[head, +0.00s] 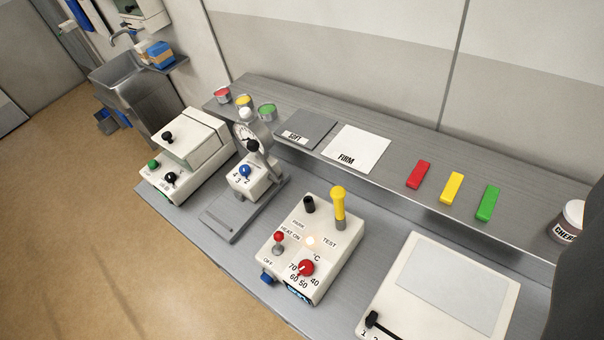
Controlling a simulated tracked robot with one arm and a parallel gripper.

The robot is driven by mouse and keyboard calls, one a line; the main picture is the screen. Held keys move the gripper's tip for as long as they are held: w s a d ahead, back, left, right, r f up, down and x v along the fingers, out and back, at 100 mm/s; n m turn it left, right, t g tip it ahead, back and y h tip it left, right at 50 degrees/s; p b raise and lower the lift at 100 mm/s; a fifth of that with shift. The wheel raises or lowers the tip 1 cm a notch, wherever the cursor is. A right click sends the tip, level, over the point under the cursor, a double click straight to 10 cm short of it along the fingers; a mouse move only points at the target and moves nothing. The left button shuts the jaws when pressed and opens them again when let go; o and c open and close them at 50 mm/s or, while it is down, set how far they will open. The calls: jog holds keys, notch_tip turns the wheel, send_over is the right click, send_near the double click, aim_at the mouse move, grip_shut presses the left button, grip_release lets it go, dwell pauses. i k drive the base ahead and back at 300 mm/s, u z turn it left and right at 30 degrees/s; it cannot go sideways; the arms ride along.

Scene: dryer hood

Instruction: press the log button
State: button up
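No button in the head view carries a readable "LOG" label. A white control box (285,262) at the bench middle has a blue button (267,279) low on its left side, a red lever (279,240), a red knob (306,268), a yellow-handled lever (339,206), a black knob (309,204) and a glowing lamp. The white machine at left (187,152) has a green button (153,165) and a black knob (170,178). The gauge stand (248,175) has a blue knob (245,170). I cannot tell which one is the log button. My gripper's fingers do not show.
A raised shelf (400,165) behind holds small cans, SOFT (304,130) and FIRM (355,149) cards, red, yellow and green blocks, and a jar (570,222). A white flat-topped unit (440,290) stands front right. A dark shape blocks the right edge. Floor is clear at left.

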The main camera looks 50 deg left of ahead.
aim_at(266, 278)
jog(key=u, duration=0.05)
jog(key=k, duration=0.85)
jog(key=u, duration=0.6)
